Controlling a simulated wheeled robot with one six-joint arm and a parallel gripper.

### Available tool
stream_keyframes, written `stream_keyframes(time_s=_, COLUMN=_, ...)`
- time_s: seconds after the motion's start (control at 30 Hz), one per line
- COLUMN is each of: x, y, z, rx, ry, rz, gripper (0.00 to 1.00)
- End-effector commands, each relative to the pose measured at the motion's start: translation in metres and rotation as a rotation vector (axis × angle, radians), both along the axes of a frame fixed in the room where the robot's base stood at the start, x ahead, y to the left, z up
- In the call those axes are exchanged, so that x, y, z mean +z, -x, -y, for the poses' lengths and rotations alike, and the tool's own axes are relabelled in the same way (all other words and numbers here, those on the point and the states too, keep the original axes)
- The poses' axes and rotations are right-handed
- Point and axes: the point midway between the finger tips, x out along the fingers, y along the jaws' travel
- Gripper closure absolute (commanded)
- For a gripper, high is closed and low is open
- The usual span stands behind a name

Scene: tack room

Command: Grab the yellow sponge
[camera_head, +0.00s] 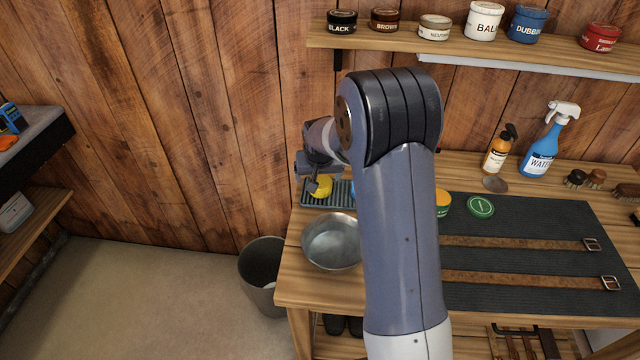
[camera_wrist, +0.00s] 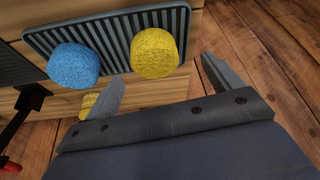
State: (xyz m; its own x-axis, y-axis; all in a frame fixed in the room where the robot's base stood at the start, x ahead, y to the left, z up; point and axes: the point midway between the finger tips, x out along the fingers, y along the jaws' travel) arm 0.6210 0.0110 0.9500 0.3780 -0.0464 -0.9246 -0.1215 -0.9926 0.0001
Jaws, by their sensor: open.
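The yellow sponge (camera_wrist: 155,53) is round and lies on a dark ribbed tray (camera_wrist: 108,25) beside a blue sponge (camera_wrist: 73,66). In the head view the yellow sponge (camera_head: 322,188) shows partly behind my gripper (camera_head: 313,186), at the left end of the bench. My gripper (camera_wrist: 162,68) is open and empty. In the wrist view its fingers appear on either side of the yellow sponge, with the left one between the two sponges. I cannot tell how far the fingertips are above the tray. My arm hides much of the blue sponge in the head view.
A metal bowl (camera_head: 331,241) stands in front of the tray, and a bin (camera_head: 262,272) is on the floor at left. A dark mat (camera_head: 520,262) with leather straps lies at right. A shelf (camera_head: 470,47) of tins hangs behind. A small yellow thing (camera_wrist: 88,104) shows near my left finger.

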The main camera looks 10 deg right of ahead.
Motion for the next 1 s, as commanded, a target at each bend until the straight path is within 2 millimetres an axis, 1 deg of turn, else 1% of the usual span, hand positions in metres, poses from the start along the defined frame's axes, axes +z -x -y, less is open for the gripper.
stream_keyframes(time_s=0.27, x=-0.014, y=-0.006, z=0.004, rx=-0.001, ry=0.000, rz=-0.001, gripper=0.13)
stream_keyframes(time_s=0.43, x=-0.033, y=-0.013, z=0.011, rx=-0.002, ry=0.000, rz=-0.003, gripper=0.13)
stream_keyframes(time_s=0.6, x=-0.049, y=-0.020, z=0.010, rx=0.000, ry=-0.001, rz=0.000, gripper=0.13)
stream_keyframes(time_s=0.73, x=-0.053, y=-0.021, z=0.010, rx=0.000, ry=-0.001, rz=0.000, gripper=0.13)
stream_keyframes(time_s=0.93, x=-0.053, y=-0.022, z=0.010, rx=0.000, ry=-0.001, rz=0.001, gripper=0.13)
stream_keyframes(time_s=1.0, x=-0.053, y=-0.021, z=0.010, rx=0.000, ry=-0.001, rz=0.001, gripper=0.19)
